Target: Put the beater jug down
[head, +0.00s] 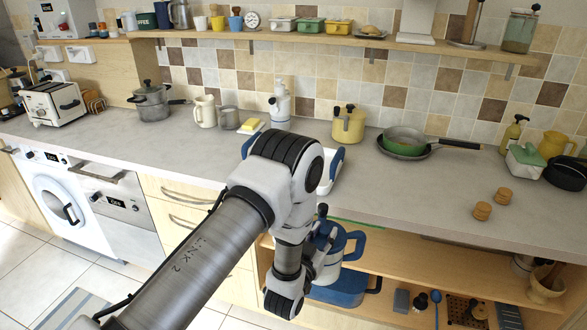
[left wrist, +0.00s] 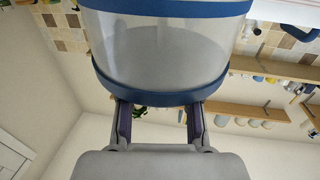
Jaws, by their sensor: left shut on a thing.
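The beater jug (left wrist: 170,48) fills the top of the left wrist view. It has a clear grey wall with blue bands at its rim and base. My left gripper (left wrist: 158,118) is shut on it, with one finger at each side of the lower blue band in that picture. In the head view, the jug's blue handle (head: 356,246) shows right of my left gripper (head: 318,262), in front of the counter edge and the open shelf. My arm hides part of the jug. My right gripper is not in view.
The grey counter (head: 420,195) has a clear stretch right of my arm. A white tray with blue ends (head: 331,172) is partly hidden behind my wrist. A blue pot (head: 345,290) sits on the shelf below.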

